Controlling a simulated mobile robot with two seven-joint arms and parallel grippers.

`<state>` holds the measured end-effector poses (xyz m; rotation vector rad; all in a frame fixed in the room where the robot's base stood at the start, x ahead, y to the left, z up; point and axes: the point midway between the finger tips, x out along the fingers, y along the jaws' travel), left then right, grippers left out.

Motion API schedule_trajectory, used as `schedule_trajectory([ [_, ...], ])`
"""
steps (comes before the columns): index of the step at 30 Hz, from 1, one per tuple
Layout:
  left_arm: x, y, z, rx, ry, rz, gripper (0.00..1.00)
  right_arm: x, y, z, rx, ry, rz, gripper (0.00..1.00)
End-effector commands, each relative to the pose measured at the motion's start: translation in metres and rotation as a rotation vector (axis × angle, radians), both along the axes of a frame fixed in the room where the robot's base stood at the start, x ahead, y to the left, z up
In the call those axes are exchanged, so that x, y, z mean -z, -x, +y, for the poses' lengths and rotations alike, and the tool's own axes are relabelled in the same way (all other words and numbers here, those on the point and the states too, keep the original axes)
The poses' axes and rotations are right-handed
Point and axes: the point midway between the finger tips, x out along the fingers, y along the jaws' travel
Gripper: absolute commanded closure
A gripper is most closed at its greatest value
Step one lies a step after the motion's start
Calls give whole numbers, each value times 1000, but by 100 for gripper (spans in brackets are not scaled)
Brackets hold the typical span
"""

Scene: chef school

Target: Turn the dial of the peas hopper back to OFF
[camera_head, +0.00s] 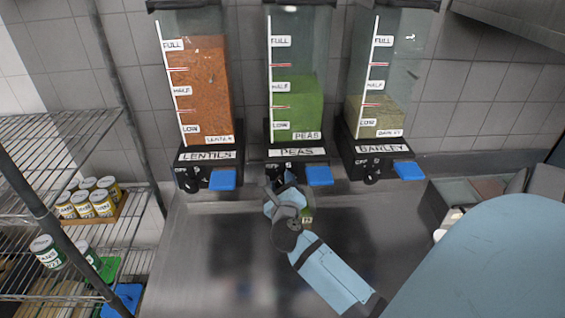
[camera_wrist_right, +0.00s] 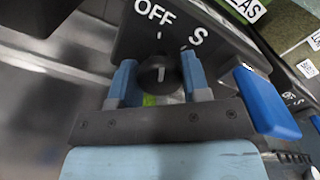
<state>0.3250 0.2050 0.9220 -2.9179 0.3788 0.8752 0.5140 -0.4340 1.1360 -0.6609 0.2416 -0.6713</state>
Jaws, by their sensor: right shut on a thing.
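The peas hopper (camera_head: 297,110) is the middle of three clear dispensers and holds green peas a little above the HALF mark. Its black dial (camera_wrist_right: 158,76) sits on the black base below the PEAS label, beside a blue lever (camera_head: 319,176). My right gripper (camera_wrist_right: 160,82) has one finger on each side of the dial and is shut on it. In the wrist view the dial's white line is close to upright, roughly toward the tick below OFF; the S label is to the right. In the head view my right gripper (camera_head: 284,186) hides most of the dial. My left gripper is out of view.
The lentils hopper (camera_head: 195,90) stands to the left and the barley hopper (camera_head: 377,117) to the right, each with a dial and blue lever. A small green item (camera_head: 308,214) is partly hidden below the peas hopper. A wire shelf with cans (camera_head: 82,205) stands left.

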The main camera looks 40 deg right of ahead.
Motion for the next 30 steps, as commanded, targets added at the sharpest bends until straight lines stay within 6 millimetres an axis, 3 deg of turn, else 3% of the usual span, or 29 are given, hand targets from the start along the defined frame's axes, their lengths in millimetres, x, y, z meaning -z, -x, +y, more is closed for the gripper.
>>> schedule_trajectory([
  [6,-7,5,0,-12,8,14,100,-3,0,-1,0,61,48,80],
  [23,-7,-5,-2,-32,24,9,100,-2,-1,-1,2,89,70,80],
  [24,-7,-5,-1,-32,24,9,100,-2,-1,-1,2,89,70,54],
  [27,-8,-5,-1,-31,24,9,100,-1,0,-1,1,88,70,31],
  [30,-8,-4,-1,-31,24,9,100,-1,0,-1,1,87,71,31],
])
